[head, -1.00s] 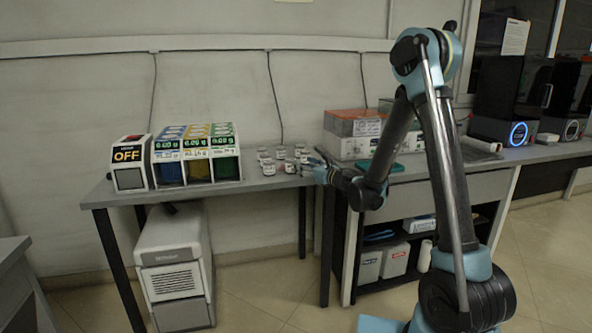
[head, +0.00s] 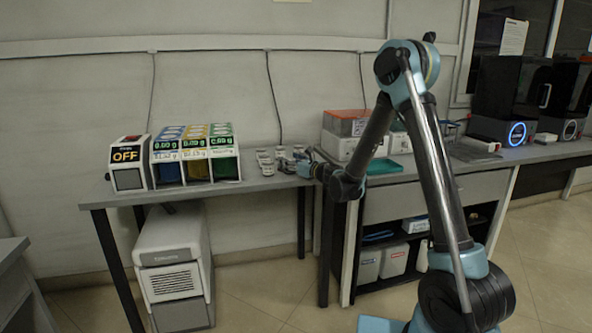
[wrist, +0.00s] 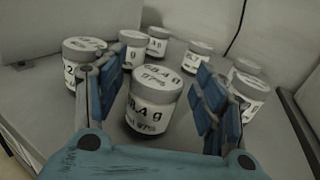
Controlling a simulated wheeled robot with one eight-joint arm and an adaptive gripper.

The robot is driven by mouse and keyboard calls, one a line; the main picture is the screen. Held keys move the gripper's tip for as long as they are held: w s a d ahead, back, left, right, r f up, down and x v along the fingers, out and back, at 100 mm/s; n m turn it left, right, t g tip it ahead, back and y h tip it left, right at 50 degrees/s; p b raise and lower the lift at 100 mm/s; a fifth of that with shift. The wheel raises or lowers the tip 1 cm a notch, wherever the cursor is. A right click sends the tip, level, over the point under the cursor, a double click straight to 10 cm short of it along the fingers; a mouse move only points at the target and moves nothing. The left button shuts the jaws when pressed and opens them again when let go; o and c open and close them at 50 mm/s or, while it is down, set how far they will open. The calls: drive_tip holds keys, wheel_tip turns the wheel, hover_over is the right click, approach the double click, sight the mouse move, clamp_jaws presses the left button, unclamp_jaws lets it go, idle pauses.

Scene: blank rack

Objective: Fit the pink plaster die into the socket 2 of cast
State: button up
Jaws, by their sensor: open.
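No pink plaster die and no cast with sockets can be made out in either view. In the wrist view, my gripper (wrist: 158,88) is open, with its blue-padded fingers to the left and right of a grey-lidded jar (wrist: 151,108) labelled with a weight in g and 97%. The jar stands upright; a gap to the right finger shows, and contact on the left is unclear. In the head view, my gripper (head: 303,168) is at the right side of the jar group (head: 268,165), partly covering it.
Several similar jars stand around, including one at left (wrist: 84,52) and one at right (wrist: 247,92). An OFF box (head: 127,165) and a unit with blue, yellow and green bins (head: 196,155) stand left on the bench. Boxes (head: 347,122) stand to the right.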

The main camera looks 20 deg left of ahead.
drive_tip(key=shift+c, duration=0.5)
drive_tip(key=c, duration=1.1)
drive_tip(key=shift+r, duration=0.1)
